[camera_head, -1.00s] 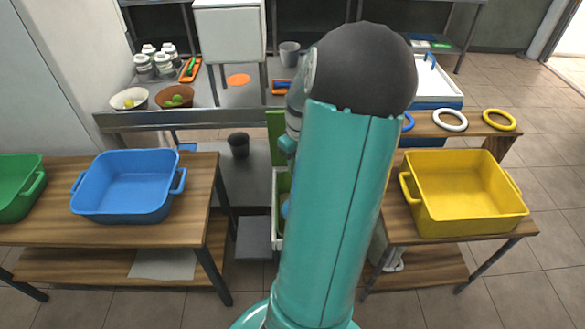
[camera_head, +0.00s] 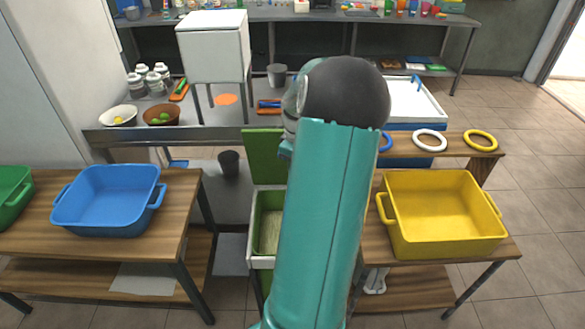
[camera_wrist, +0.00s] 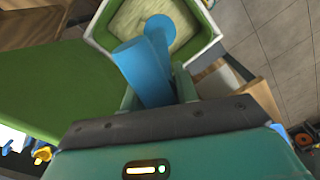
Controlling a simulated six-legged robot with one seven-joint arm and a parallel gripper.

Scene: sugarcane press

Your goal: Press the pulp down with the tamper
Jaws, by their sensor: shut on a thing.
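In the wrist view my gripper (camera_wrist: 168,95) is shut on the blue tamper (camera_wrist: 142,70). The tamper's round end (camera_wrist: 160,27) points toward the pale pulp (camera_wrist: 192,22) inside the open box. Whether it touches the pulp cannot be told. In the head view the box (camera_head: 262,262) has a white rim and green inner walls, with pulp (camera_head: 270,232) on its floor. Its green lid (camera_head: 263,155) stands raised behind it. My arm hides the box's right part, the tamper and my gripper in the head view.
A blue basin (camera_head: 108,205) stands on the left wooden table and a yellow basin (camera_head: 445,215) on the right one. A dark cup (camera_head: 229,163) is left of the lid. A white press-like cabinet (camera_head: 212,45), bowls and jars stand on the counter behind.

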